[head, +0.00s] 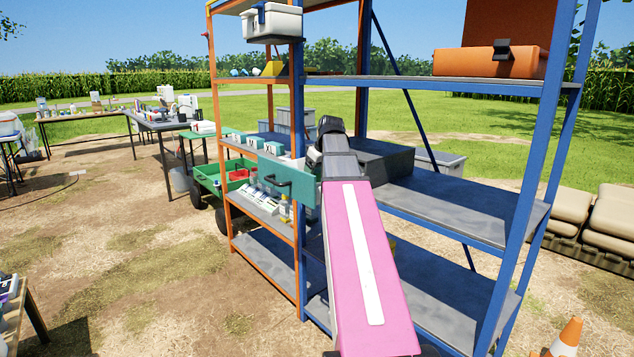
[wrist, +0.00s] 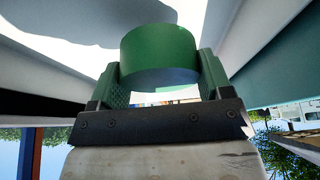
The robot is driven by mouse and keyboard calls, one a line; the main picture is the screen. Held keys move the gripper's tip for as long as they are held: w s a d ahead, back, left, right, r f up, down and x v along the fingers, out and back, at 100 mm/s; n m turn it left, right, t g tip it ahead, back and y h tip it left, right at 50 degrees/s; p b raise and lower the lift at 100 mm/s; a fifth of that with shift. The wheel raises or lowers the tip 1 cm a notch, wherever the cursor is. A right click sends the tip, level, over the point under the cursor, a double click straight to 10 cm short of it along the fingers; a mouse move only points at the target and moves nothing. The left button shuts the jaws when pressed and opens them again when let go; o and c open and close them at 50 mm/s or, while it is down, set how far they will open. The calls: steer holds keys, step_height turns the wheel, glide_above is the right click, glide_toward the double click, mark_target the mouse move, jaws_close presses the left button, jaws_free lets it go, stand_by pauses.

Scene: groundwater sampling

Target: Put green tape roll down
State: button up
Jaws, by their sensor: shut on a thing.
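The green tape roll (wrist: 158,52) is in the wrist view, between the two fingers of my gripper (wrist: 160,72). My gripper is shut on it, with one finger at each side. A white surface (wrist: 75,22) with a grey shadow lies beyond the roll. I cannot tell whether the roll touches that surface. In the head view my pink arm reaches to the shelf rack. My gripper and the roll cannot be made out there.
The rack has blue and orange posts and grey shelves (head: 470,205). A teal open-looking drawer or case (head: 288,184) with a dark handle is just left of my arm. A white case (head: 272,22) and an orange case (head: 489,61) sit higher. A traffic cone (head: 567,338) stands at lower right.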

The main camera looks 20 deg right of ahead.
steer(key=shift+f, duration=1.8)
steer(key=shift+f, duration=0.1)
steer(key=o, duration=0.9)
steer(key=v, duration=1.2)
